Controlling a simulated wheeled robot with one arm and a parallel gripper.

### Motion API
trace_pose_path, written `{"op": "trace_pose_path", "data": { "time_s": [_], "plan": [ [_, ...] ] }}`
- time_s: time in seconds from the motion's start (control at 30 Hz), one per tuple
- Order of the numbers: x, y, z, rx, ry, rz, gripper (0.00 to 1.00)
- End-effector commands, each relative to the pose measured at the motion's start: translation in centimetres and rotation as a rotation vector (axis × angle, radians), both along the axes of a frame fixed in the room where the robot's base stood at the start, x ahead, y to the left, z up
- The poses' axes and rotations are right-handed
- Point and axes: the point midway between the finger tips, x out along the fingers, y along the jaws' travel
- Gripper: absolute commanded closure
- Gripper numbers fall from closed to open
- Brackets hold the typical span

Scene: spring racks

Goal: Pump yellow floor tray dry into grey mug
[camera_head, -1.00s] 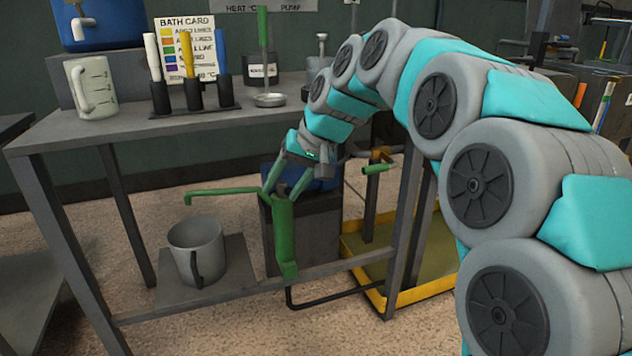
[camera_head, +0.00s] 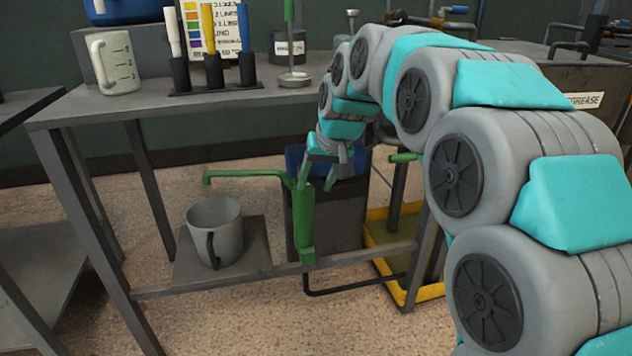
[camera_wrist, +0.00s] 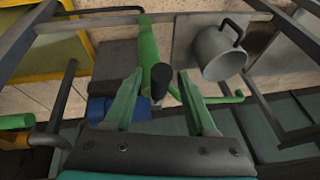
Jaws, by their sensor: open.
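The green pump (camera_head: 304,222) stands upright at the rack's lower rail, its spout (camera_head: 240,174) reaching left over the grey mug (camera_head: 228,240). The mug stands upright on a low shelf plate; its inside is not clear. The yellow floor tray (camera_head: 430,292) lies on the floor at right, partly hidden by the rack leg and my arm; its inside looks dull olive. My gripper (camera_head: 318,180) is open at the pump's top. In the wrist view, my gripper (camera_wrist: 160,84) has its fingers on either side of the pump's dark top knob (camera_wrist: 160,77), apparently empty.
A black hose (camera_head: 345,287) runs low from the pump toward the tray. A dark box with a blue top (camera_head: 335,215) stands behind the pump. A green handle (camera_head: 403,157) is to its right.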

Motion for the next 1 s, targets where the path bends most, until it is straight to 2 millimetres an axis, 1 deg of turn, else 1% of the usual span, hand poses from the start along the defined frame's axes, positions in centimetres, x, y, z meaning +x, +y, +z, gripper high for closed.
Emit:
{"op": "trace_pose_path", "data": {
  "time_s": [0.07, 0.27, 0.77, 0.8, 1.0],
  "plan": [
    [0.08, 0.10, -0.41, 0.000, 0.002, 0.000, 0.43],
    [0.12, 0.10, -0.41, 0.000, 0.001, 0.000, 0.43],
    [0.13, 0.10, -0.38, 0.000, 0.000, -0.001, 0.98],
    [0.13, 0.10, -0.38, 0.000, 0.000, -0.001, 1.00],
    [0.14, 0.10, -0.36, 0.000, 0.000, -0.001, 1.00]
  ]
}}
